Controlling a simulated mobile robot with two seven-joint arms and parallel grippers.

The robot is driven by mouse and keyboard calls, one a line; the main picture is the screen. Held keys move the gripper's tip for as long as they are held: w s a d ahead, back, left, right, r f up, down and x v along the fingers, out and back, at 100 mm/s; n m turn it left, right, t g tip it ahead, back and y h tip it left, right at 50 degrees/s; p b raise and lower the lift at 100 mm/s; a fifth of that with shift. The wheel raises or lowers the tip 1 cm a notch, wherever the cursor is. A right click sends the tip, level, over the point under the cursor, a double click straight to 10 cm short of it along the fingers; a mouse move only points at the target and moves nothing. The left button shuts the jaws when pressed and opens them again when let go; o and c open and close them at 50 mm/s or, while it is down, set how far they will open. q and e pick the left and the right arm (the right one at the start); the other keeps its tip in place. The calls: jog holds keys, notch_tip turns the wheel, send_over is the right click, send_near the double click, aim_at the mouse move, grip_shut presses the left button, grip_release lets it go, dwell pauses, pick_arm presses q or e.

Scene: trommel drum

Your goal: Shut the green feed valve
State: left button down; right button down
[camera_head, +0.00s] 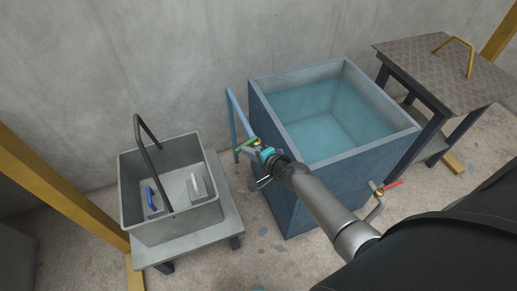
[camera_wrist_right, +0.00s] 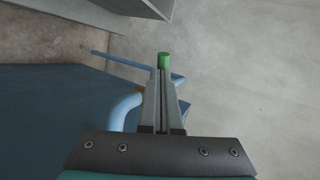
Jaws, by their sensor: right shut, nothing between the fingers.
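The green feed valve handle (camera_head: 245,143) sits on a light-blue pipe (camera_head: 238,115) at the left side of the blue water tank (camera_head: 264,108). In the right wrist view the green handle end (camera_wrist_right: 163,60) shows just beyond my right fingertips, with the light-blue pipe (camera_wrist_right: 124,108) below and behind. My right gripper (camera_head: 262,163) is at the valve, its fingers shut together with nothing between them; it also shows in the right wrist view (camera_wrist_right: 161,75). Whether the fingers touch the handle I cannot tell. My left gripper is not in view.
A red-handled valve (camera_head: 391,185) is on the tank's front right. A grey bin (camera_head: 150,233) with a dark hoop handle, a blue-handled tool and a white-handled tool stands on a low table to the left. A metal-topped table (camera_head: 425,65) stands at right. Yellow posts flank the scene.

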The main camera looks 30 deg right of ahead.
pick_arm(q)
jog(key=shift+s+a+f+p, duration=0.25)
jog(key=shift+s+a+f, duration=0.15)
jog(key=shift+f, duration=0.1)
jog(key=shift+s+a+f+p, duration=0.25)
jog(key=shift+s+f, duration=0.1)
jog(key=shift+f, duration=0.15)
pick_arm(e)
jog(key=shift+w+a+m+h, duration=0.35)
jog(key=shift+w+a, duration=0.3)
jog(key=shift+w, duration=0.4)
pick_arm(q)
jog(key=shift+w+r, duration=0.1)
